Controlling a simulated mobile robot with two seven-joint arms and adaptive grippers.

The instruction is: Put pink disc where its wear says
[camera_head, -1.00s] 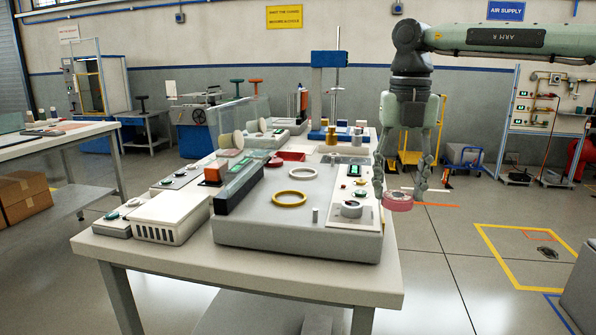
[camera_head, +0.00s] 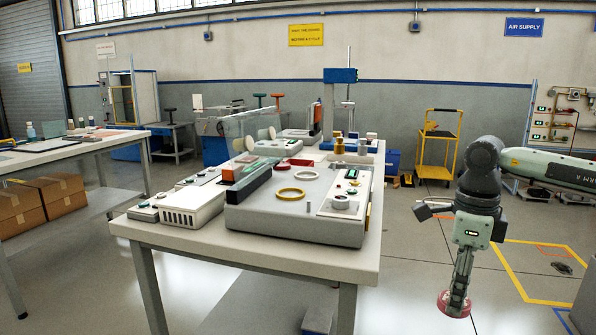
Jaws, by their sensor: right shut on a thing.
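The pink disc (camera_head: 445,304) is low at the right in the head view. My right gripper (camera_head: 460,292) is shut on it and points down, out to the right of the table and clear of it. The fingers hide part of the disc, and its wear cannot be made out at this size. My left gripper is not in view.
A white vented box (camera_head: 193,210) stands left of the machine. Another table (camera_head: 85,152) with mats and small bottles is at the far left, above cardboard boxes (camera_head: 55,192). A yellow cart (camera_head: 437,150) stands at the back. The floor around my right gripper is open.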

